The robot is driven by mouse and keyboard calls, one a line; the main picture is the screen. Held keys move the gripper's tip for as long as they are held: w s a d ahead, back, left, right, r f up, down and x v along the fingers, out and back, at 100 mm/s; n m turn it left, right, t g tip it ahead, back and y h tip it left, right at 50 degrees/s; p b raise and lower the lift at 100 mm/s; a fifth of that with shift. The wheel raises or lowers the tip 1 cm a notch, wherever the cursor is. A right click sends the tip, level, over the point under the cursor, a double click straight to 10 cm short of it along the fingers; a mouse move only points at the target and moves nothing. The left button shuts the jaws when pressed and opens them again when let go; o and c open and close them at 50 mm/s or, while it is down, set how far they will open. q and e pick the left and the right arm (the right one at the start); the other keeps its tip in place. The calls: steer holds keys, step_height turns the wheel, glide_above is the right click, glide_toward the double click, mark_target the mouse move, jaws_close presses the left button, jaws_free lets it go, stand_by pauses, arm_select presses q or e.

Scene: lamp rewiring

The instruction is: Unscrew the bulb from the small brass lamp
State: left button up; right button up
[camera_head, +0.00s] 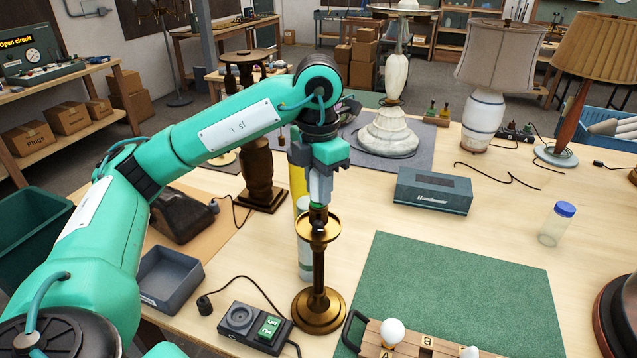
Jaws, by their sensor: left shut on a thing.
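The small brass lamp (319,272) stands upright near the front middle of the table, with a round base, a thin stem and a wide cup at the top. My left gripper (318,204) points straight down over the cup. Its fingers are shut around the bulb at the lamp's top, in line with the stem. The fingers hide nearly all of the bulb, so I cannot tell how far it is turned. My right gripper is not in view.
A wooden rack (421,342) with a white bulb (392,331) is at the front, by a green mat (455,290). A black tester box (256,328) and grey tray (168,279) stand left. A grey box (433,190) and blue-capped jar (556,225) stand right.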

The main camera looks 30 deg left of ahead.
arm_select(q)
steer(key=n, duration=0.4)
stand_by(0.3)
steer(key=shift+r+n+p, duration=0.1)
steer(key=shift+n+p, duration=0.2)
steer(key=shift+n, duration=0.8)
steer(key=n, duration=0.5)
steer(key=shift+n+p, duration=0.35)
steer(key=shift+n, duration=0.05)
steer(key=n+p, duration=0.1)
steer(key=n, duration=0.4)
steer(key=shift+n, duration=1.5)
steer(key=shift+p, duration=0.3)
